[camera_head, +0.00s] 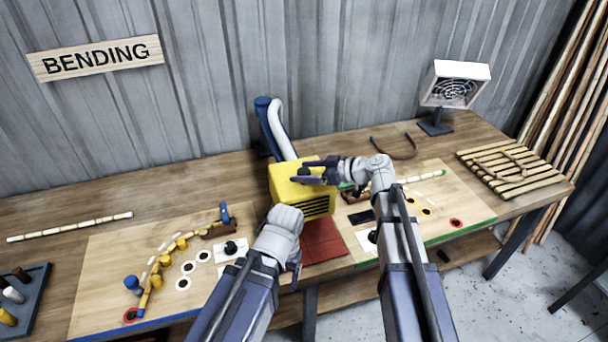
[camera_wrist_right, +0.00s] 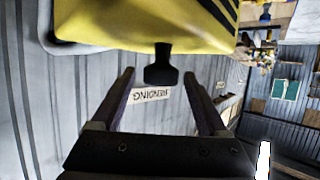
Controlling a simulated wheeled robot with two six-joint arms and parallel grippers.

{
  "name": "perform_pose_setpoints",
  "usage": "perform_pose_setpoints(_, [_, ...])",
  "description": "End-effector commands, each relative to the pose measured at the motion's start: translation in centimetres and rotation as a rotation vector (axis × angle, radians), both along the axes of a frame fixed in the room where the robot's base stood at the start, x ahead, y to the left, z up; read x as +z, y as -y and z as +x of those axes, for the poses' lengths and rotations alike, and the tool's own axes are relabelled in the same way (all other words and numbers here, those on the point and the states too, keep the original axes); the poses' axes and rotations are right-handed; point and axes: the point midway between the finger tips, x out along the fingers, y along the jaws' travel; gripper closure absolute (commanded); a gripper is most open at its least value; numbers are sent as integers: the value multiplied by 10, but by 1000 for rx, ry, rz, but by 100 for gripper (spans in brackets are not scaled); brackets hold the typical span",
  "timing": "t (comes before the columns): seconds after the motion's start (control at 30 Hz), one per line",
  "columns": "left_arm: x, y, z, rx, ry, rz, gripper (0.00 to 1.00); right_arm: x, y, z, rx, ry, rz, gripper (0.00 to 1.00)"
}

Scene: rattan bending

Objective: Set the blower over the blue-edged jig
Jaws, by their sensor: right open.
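The yellow blower (camera_head: 315,206), with dark vent slots, stands between the two jigs, by a red pad. The blue-edged jig (camera_head: 105,262) is the pale board on the left, with its blue strip along the front. My right gripper (camera_head: 302,179) is at the blower's upper part in the head view. In the right wrist view, its open fingers (camera_wrist_right: 161,84) lie either side of a black knob (camera_wrist_right: 162,68) under the yellow body (camera_wrist_right: 150,22); the fingers look apart from it. My left arm reaches in left of the red pad; its fingers are hidden.
A green-edged jig (camera_head: 463,205) lies right of the red pad (camera_head: 322,243). Curved rattan and yellow pegs stand on the left jig. A white hose (camera_head: 280,128) and blue post rise behind the blower. A fan (camera_head: 453,92) and slatted rack (camera_head: 512,168) stand at right.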

Motion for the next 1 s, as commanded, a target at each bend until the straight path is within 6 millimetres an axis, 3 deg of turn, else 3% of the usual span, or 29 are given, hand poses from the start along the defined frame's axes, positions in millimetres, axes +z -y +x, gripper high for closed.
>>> perform_pose_setpoints(0.37, [-1,0,0,0,0,0,22,-1,-4,2,0,0,0,24])
perform_pose_setpoints(1.0, [-2,0,0,0,0,0,22,-1,-4,2,0,-1,0,96])
